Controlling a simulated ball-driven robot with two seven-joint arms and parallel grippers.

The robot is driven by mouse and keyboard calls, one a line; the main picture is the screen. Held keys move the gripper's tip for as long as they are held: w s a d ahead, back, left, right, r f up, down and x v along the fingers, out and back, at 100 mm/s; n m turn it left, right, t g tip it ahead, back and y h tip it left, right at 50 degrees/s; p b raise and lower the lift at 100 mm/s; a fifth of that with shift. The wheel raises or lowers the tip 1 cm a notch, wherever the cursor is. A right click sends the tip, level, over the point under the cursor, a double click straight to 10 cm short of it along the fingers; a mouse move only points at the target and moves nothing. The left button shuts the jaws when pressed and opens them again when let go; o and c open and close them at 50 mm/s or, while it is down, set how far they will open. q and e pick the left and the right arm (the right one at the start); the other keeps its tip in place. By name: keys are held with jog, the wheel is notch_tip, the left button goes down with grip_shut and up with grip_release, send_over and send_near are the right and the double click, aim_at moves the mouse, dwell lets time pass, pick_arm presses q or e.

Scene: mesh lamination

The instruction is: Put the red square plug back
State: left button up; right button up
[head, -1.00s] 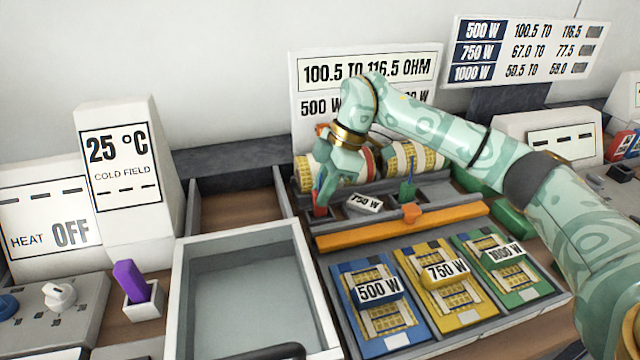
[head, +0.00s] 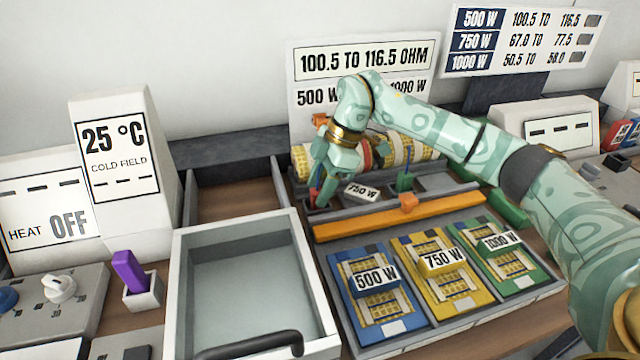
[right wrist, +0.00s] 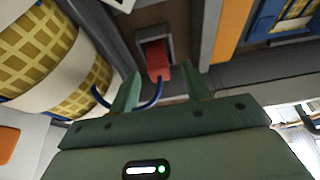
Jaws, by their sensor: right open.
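The red square plug (right wrist: 160,69) shows in the right wrist view, at the lower edge of a grey-framed socket (right wrist: 154,46). A blue cable runs from it. I cannot tell how deep the plug sits. My right gripper (right wrist: 160,90) is open, with one green finger on either side of the plug and a gap between. The plug is mostly hidden there. My left gripper is out of view.
An orange bar (head: 370,223) runs along the fixture's front. Yellow-patterned rolls (head: 408,150) lie behind it. Blue, yellow and green cards (head: 395,326) lie in front. An open-topped grey tray (head: 183,290) stands left, with a purple plug (head: 128,270) beyond it.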

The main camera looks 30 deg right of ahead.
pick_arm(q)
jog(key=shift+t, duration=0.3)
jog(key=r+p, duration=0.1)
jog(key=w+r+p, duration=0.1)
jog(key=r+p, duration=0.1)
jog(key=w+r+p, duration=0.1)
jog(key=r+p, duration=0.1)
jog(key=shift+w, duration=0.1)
pick_arm(e)
jog(key=v, duration=1.6)
jog(key=shift+d, duration=0.15)
